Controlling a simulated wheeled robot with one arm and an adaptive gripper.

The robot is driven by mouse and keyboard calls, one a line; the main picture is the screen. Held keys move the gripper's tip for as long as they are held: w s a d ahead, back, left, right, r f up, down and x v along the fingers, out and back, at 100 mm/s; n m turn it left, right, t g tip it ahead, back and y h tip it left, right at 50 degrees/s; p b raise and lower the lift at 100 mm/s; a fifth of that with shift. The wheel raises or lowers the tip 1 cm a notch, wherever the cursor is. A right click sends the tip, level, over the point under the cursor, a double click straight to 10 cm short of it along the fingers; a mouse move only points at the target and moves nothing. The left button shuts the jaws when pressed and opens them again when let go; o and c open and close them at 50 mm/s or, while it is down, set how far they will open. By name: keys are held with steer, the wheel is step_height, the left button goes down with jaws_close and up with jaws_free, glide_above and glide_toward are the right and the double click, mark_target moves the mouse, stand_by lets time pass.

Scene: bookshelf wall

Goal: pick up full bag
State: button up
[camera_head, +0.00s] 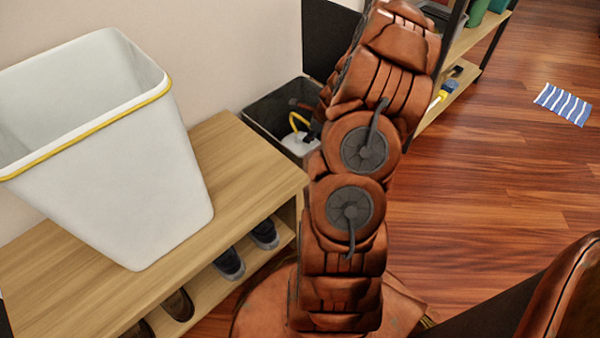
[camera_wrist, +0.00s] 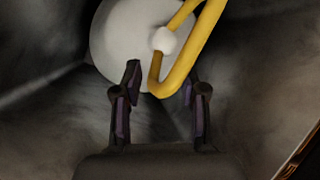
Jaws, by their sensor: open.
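A white bag (camera_head: 297,146) with a yellow strap (camera_head: 293,121) sits in a dark open bin (camera_head: 262,118) on the floor beyond the bench. In the wrist view the bag shows as a pale round shape (camera_wrist: 118,48) with a white knot (camera_wrist: 165,40) and a yellow strap loop (camera_wrist: 181,72). My gripper (camera_wrist: 161,82) is open, pointing down into the bin. The bottom of the loop lies between or just beyond its fingertips; I cannot tell whether they touch. In the head view my arm hides part of the bin and most of my gripper.
A white bin with a yellow rim (camera_head: 150,190) stands on a wooden bench (camera_head: 235,165) at left, shoes (camera_head: 264,234) below. A shelf (camera_head: 462,85) stands behind my arm. A blue-striped cloth (camera_head: 563,104) lies on the open floor at right.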

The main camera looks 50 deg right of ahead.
mark_target(301, 155)
steer(key=b+x, duration=0.1)
steer(key=x, duration=0.2)
steer(key=shift+a, duration=0.1)
steer(key=shift+r, duration=0.1)
jaws_close()
stand_by(0.5)
